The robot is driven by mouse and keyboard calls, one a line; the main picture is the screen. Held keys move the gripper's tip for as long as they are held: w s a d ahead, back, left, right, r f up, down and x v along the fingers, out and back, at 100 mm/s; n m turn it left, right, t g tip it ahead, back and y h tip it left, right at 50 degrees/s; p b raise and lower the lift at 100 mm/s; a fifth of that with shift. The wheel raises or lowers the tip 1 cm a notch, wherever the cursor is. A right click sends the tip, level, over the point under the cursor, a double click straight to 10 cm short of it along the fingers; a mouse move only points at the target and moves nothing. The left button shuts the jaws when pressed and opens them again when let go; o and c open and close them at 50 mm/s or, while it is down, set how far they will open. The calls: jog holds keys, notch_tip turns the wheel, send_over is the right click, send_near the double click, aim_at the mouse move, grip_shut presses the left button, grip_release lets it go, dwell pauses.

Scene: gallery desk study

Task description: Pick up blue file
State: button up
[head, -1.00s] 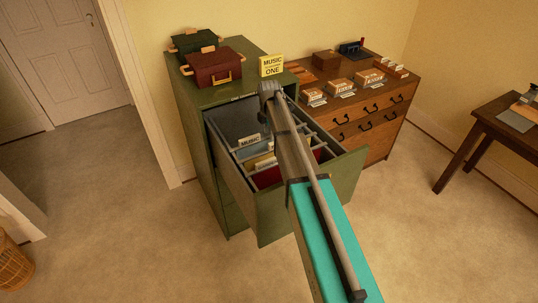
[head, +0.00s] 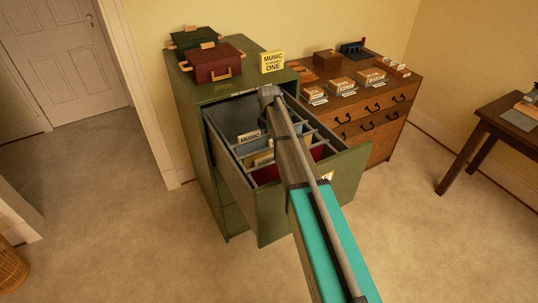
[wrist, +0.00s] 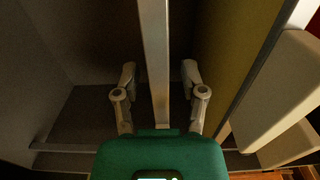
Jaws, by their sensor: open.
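The blue file (head: 247,148) stands in the open drawer of the green cabinet, with a white MUSIC tab on top. A yellow file (head: 262,159) and a red file (head: 267,175) stand nearer the drawer front. My arm reaches over the drawer and hides part of it; my fingertips are hidden in the head view. In the wrist view my gripper (wrist: 159,78) is open and empty, with a metal bar (wrist: 155,50) running between its fingers. A yellowish panel (wrist: 232,45) and a pale tab (wrist: 290,85) lie to the right. I cannot make out the blue file there.
Grey rails (head: 226,134) cross the drawer. The green drawer front (head: 270,215) stands out into the room. A red case (head: 213,62) and a yellow MUSIC ONE sign (head: 272,62) sit on the cabinet. A wooden chest (head: 385,110) stands right; floor is free at left.

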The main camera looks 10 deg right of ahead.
jog(key=shift+f, duration=0.45)
dwell(0.3)
grip_shut()
